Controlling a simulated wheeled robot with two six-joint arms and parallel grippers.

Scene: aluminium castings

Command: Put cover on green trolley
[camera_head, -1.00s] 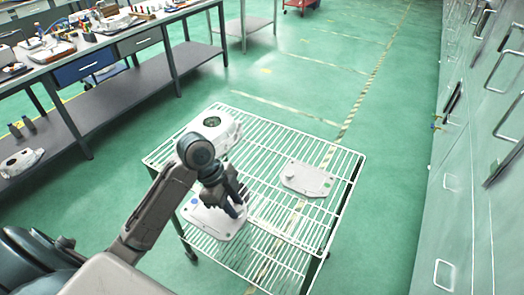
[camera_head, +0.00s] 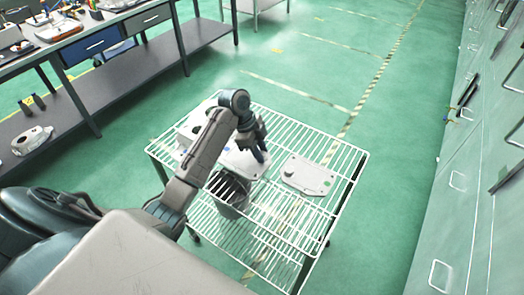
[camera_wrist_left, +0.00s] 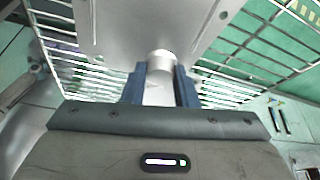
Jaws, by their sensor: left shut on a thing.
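The trolley (camera_head: 300,127) has a white wire top and dark legs. My left gripper (camera_head: 262,157) is over its left half, shut on the knob of a flat pale metal cover (camera_head: 240,163). In the left wrist view the blue fingers (camera_wrist_left: 160,85) clasp the round knob, and the cover's plate (camera_wrist_left: 140,25) extends beyond it. I cannot tell how far the cover is above the wires. A second flat cover (camera_head: 307,176) with a green mark lies on the trolley to the right. My right gripper is out of view.
A white casting (camera_head: 192,128) stands at the trolley's back left, partly hidden by my arm. A grey bin-like thing (camera_head: 232,195) shows through the wires. A workbench (camera_head: 90,45) stands at the left; grey cabinets (camera_head: 480,170) line the right. The front wires are clear.

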